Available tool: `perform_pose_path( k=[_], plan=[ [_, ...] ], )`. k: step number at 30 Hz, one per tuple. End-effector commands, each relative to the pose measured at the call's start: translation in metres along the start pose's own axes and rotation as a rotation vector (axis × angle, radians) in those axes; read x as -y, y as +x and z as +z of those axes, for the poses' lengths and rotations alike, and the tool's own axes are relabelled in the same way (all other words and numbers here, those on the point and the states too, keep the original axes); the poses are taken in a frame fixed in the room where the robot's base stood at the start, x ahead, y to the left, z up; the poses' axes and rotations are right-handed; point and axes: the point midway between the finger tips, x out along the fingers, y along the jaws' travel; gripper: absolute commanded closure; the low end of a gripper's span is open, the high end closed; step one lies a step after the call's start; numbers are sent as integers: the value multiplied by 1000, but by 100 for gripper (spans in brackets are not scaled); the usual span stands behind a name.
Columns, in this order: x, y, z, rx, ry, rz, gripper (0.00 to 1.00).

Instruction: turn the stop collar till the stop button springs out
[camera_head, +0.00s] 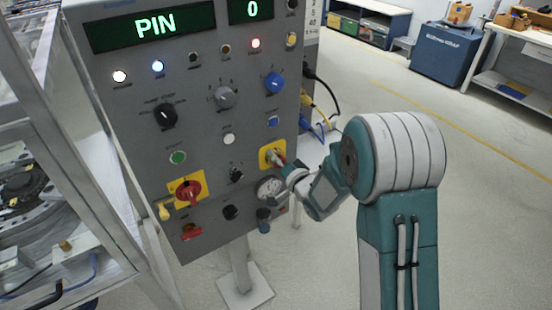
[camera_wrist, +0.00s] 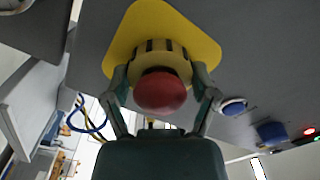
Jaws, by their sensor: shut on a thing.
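The stop button (camera_wrist: 160,92) is a red dome facing the wrist camera. Behind it is the pale stop collar (camera_wrist: 160,58) with dark notches, set against a yellow plate (camera_wrist: 200,38). My gripper (camera_wrist: 161,76) is shut on the collar, one finger on each side, with the red button between the fingers. In the head view my gripper (camera_head: 284,165) reaches the yellow plate (camera_head: 264,155) at the right side of the panel. There my fingers hide most of the collar and button. I cannot tell how far the button stands out.
A red rotary switch (camera_head: 188,190) sits on another yellow plate. The floor to the right is clear.

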Motion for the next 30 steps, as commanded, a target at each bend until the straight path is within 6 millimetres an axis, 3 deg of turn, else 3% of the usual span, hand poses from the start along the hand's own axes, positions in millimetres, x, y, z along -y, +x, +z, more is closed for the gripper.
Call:
perform_pose_path(
  k=[9,26,27,28,30],
  plan=[
    [-2,0,-4,-10,131,3,73],
    [-3,0,-4,-11,159,5,72],
    [-3,0,-5,-11,159,5,7],
    [-3,0,-4,-11,159,5,0],
    [-3,0,-4,-9,159,4,0]
  ],
)
